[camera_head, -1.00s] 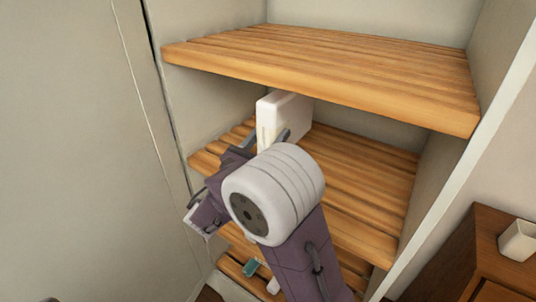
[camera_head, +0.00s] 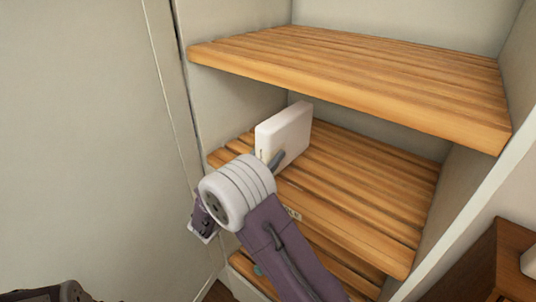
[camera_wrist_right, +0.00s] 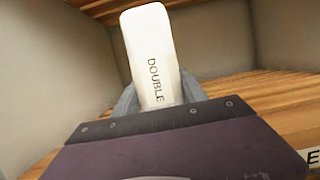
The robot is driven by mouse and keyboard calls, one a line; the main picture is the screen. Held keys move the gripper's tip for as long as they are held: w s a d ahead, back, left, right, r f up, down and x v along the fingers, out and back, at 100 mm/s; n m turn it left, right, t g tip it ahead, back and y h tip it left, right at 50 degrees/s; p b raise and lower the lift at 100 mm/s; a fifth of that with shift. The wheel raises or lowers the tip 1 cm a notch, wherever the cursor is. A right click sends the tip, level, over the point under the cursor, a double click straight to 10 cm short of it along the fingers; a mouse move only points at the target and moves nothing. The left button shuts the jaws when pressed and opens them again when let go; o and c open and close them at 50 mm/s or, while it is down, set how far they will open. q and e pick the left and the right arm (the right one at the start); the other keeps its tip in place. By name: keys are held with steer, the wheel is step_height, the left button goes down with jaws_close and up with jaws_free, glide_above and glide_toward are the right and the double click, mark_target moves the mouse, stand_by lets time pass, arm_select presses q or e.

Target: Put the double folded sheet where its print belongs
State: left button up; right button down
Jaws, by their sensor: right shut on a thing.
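The double folded sheet (camera_head: 285,132) is a white, flat, block-like bundle held on edge. In the right wrist view its narrow face (camera_wrist_right: 153,45) reads "DOUBLE". My right gripper (camera_head: 271,160) is shut on its near end, with a grey finger on each side in the wrist view (camera_wrist_right: 160,98). The sheet is inside the closet bay, over the left part of the middle slatted shelf (camera_head: 365,185) and below the upper shelf (camera_head: 350,75). My wrist hides its lower near part, so I cannot tell whether it touches the slats. My left gripper is not in view.
A small printed label (camera_head: 293,213) sits on the middle shelf's front edge, partly behind my right arm. In the wrist view a label (camera_wrist_right: 315,160) shows only "E". The middle shelf is bare to the right. A lower shelf (camera_head: 245,270) and a brown cabinet (camera_head: 490,265) also show.

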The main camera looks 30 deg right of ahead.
steer(key=shift+f, duration=0.1)
steer(key=c, duration=0.7)
jaws_free()
steer(key=shift+s, duration=0.1)
steer(key=shift+o, duration=0.3)
steer(key=b+v, duration=0.3)
steer(key=v, duration=0.9)
